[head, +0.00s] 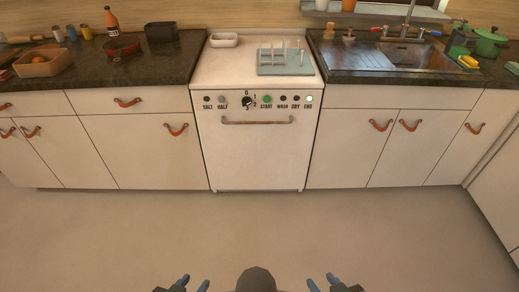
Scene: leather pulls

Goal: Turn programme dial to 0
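The programme dial (247,102) is a small black round knob on the front panel of the white dishwasher (255,155). Small numbers stand around it, with 0 above it and others down its right side. A pale mark shows on the dial towards its right side, but it is too small to tell exactly which number it points at. My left gripper (193,284) and my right gripper (322,282) are at the bottom edge of the head view, over the floor and far from the dial. Both have their fingers apart with nothing between them.
On the same panel are SALT and HALF lamps to the left, a green START button (267,99), and WASH, DRY and END lamps to the right. A leather pull handle (257,122) runs below. The floor (255,225) in front is clear.

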